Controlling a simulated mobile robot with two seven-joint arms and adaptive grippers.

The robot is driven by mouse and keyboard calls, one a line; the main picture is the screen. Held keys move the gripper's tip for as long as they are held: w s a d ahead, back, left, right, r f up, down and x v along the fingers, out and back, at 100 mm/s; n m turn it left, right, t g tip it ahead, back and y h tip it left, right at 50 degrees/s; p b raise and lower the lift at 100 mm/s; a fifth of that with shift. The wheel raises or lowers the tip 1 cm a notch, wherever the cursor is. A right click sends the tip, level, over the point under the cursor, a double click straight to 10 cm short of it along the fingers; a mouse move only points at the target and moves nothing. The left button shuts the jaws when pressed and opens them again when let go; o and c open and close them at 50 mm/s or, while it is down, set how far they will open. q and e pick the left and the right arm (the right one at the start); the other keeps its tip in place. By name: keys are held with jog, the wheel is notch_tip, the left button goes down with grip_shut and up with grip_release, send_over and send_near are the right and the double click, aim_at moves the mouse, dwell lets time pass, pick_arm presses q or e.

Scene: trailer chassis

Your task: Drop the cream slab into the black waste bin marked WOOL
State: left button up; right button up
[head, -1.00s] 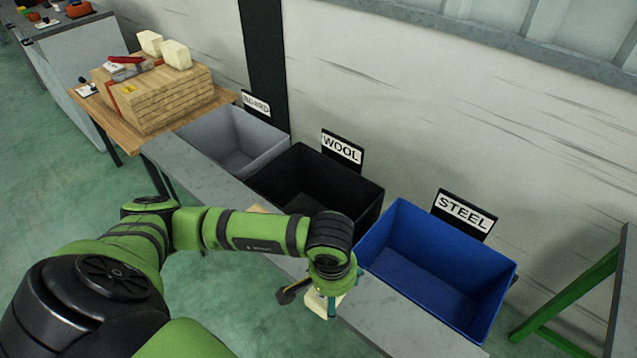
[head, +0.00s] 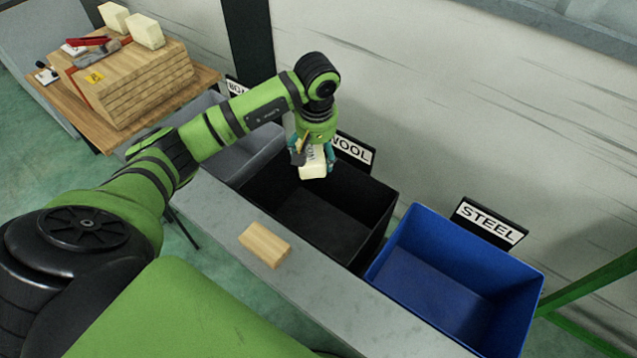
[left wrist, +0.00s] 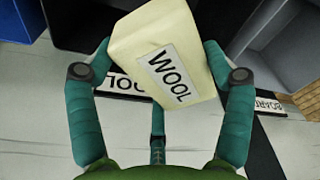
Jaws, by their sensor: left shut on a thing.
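The cream slab (head: 313,172) is held by my left gripper (head: 311,153) above the black bin marked WOOL (head: 330,215), near its back left part. In the left wrist view the cream slab (left wrist: 165,55) carries a WOOL label and sits tilted between the teal fingers of my left gripper (left wrist: 158,75). The bin's inside looks empty where I see it. The arm and slab hide part of the bin's WOOL sign (head: 352,150). My right gripper is not in view.
A blue bin marked STEEL (head: 455,280) stands to the right, and a grey bin (head: 240,150) to the left. A wooden block (head: 265,244) lies on the grey ledge (head: 330,300) in front. Stacked boards (head: 140,85) with two cream blocks on top are at the upper left.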

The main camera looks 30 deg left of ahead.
pick_arm(q)
notch_tip(320, 180, down, 3)
jog(key=shift+w+a+r+b, duration=0.1)
jog(key=shift+b, duration=0.4)
jog(key=shift+f, duration=0.35)
jog(key=shift+f+b, duration=0.25)
jog(key=shift+b, duration=0.1)
jog(key=shift+f, duration=0.15)
jog(key=o, duration=1)
jog(key=shift+o, duration=0.2)
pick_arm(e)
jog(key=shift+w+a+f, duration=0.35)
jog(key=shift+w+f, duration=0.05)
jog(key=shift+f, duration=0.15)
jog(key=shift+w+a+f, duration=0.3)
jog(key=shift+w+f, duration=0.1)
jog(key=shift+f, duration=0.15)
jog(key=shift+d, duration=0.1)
